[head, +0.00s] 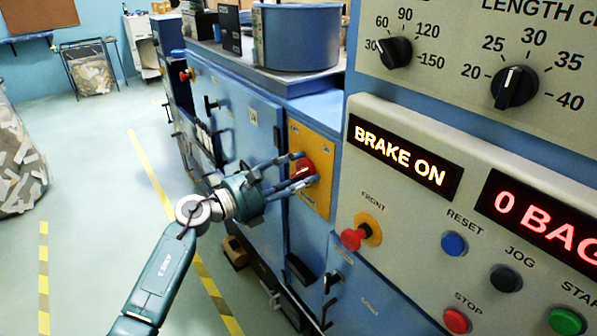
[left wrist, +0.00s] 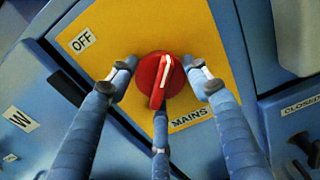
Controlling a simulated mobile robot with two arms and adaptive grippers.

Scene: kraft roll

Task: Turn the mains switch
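The mains switch is a red round knob (head: 303,166) on a yellow plate (head: 318,203) on the blue cabinet's front. In the left wrist view, the knob (left wrist: 150,76) has a raised ridge with a white line pointing up and slightly right. An OFF label (left wrist: 82,41) is at the plate's upper left and a MAINS label (left wrist: 192,118) is below right. My left gripper (head: 304,169) has its three fingertips around the knob, close to its rim. I cannot tell whether they touch it. The lower finger overlaps the knob's bottom edge. My right gripper is not in view.

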